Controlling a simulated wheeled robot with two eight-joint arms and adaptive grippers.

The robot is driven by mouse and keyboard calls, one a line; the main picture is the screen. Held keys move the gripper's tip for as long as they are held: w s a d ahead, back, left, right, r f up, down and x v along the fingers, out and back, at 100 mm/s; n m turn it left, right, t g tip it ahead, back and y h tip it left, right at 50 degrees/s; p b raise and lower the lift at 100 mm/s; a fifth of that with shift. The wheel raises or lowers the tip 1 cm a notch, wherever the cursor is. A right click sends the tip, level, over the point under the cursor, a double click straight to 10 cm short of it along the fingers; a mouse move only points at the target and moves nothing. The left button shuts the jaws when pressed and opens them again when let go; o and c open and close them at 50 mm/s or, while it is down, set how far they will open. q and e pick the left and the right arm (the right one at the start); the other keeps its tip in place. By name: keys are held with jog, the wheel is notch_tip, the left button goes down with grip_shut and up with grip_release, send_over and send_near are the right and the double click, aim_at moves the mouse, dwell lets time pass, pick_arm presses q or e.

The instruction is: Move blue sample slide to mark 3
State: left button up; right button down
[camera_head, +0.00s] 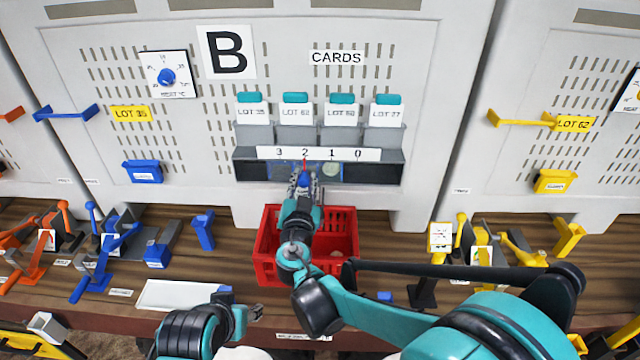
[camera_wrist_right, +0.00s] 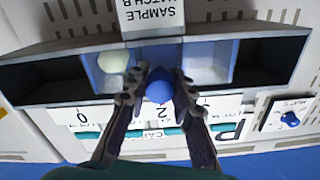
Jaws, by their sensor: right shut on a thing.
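The blue sample slide (camera_head: 316,168) sits in the dark slot under the "3 2 1 0" scale strip (camera_head: 318,154) on panel B. Its red pointer stands at or very near mark 2; mark 3 is to the left in the head view. My right gripper (camera_head: 303,185) is shut on the slide's round blue knob, which shows between the fingers in the right wrist view (camera_wrist_right: 159,86). That view is turned round, with 0 on the left. A pale round sample (camera_wrist_right: 112,62) lies in one slide window; the other is empty. My left gripper (camera_head: 255,312) is low at left, away from the slide.
A red basket (camera_head: 268,268) stands on the bench below my right arm. Several card holders with "LOT" labels (camera_head: 295,112) sit above the slot. Blue fixtures are at left, yellow ones at right. A white tray (camera_head: 175,294) lies near my left gripper.

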jog(key=shift+d, duration=0.2)
jog(key=c, duration=1.3)
grip_release()
jog(key=s, duration=1.2)
jog(key=shift+a, duration=0.1)
